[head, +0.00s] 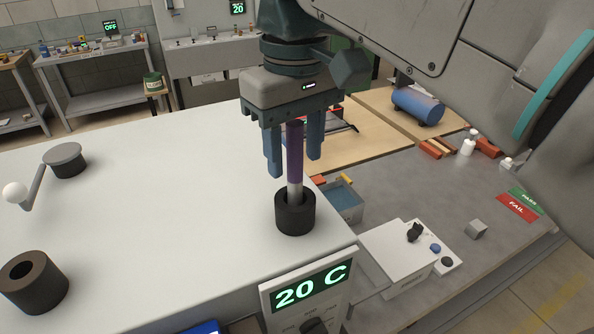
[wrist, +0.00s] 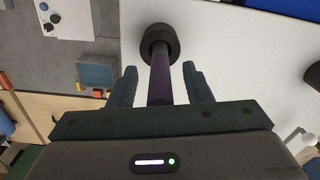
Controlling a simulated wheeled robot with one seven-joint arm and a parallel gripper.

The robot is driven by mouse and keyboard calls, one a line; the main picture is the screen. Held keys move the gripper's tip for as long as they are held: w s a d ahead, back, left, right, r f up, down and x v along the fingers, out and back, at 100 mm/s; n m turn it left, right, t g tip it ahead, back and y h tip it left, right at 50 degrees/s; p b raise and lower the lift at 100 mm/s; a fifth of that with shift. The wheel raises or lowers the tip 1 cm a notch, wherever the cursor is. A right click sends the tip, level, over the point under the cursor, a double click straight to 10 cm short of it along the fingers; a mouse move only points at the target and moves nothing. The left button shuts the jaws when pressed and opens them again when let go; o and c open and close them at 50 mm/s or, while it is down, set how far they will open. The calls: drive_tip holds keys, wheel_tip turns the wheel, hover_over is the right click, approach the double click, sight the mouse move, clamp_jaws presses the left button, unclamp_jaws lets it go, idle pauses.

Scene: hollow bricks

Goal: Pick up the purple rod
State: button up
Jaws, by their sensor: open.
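The purple rod (head: 294,153) stands upright, with a purple upper part and a pale metallic lower part. Its lower end sits in a black hollow brick (head: 295,214) near the front right corner of the white table. My gripper (head: 293,165) points down over the rod, with its blue fingers apart on either side of it. In the wrist view the rod (wrist: 161,80) runs from the black hollow brick (wrist: 159,42) up between the open fingers (wrist: 158,85). I see gaps between the rod and both fingers there. The rod's top end is hidden by the gripper.
Another dark hollow brick (head: 34,282) stands at the front left of the white table (head: 150,215). A grey-topped black cylinder with a white-knobbed crank (head: 30,187) is behind it. A display reading 20 C (head: 310,290) is at the front edge. The table's middle is clear.

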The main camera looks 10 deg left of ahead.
drive_tip(key=shift+f, duration=0.45)
clamp_jaws()
